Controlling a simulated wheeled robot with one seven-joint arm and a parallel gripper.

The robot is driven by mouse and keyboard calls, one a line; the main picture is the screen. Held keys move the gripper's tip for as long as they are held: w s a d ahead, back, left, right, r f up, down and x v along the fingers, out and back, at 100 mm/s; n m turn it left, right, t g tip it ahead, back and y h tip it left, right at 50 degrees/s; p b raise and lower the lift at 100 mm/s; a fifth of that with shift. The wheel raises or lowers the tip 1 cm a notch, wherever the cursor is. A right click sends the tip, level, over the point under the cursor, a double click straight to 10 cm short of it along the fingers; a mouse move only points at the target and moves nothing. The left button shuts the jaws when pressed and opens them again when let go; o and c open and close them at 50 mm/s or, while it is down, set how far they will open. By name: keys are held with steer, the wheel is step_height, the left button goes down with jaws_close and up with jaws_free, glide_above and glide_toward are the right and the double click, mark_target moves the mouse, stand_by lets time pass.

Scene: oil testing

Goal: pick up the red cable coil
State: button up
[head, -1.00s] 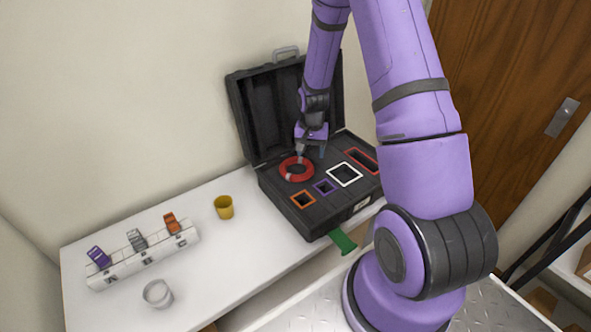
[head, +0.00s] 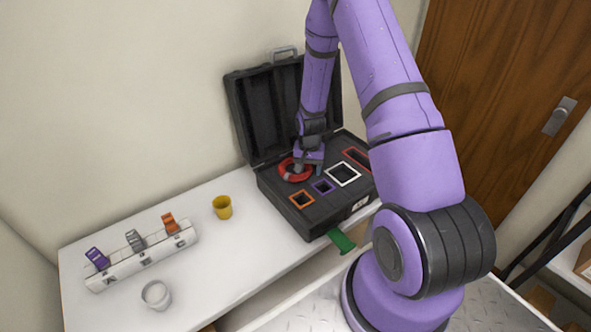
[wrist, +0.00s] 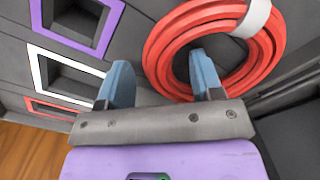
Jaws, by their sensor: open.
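The red cable coil (head: 286,170) lies flat in the left part of the open black case's foam. In the wrist view the coil (wrist: 159,48) is a ring of several turns with a white band at its upper right. My gripper (wrist: 164,78) is open and low over the case. Its right blue finger reaches to the coil's lower part at the ring's opening; its left finger is outside the ring. I cannot tell whether the fingers touch the coil. In the head view my gripper (head: 309,168) partly hides the coil's right side.
The black case (head: 310,222) has cutouts framed in orange, purple, white and red. A green object (head: 342,241) sticks out at its front. On the white table (head: 215,265) stand a yellow cup (head: 222,207), a white cup (head: 156,295) and a white rack (head: 130,268) with coloured pieces.

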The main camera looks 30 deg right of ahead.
steer(key=shift+c, duration=0.3)
steer(key=c, duration=0.9)
steer(key=shift+c, duration=0.2)
steer(key=shift+r, duration=0.15)
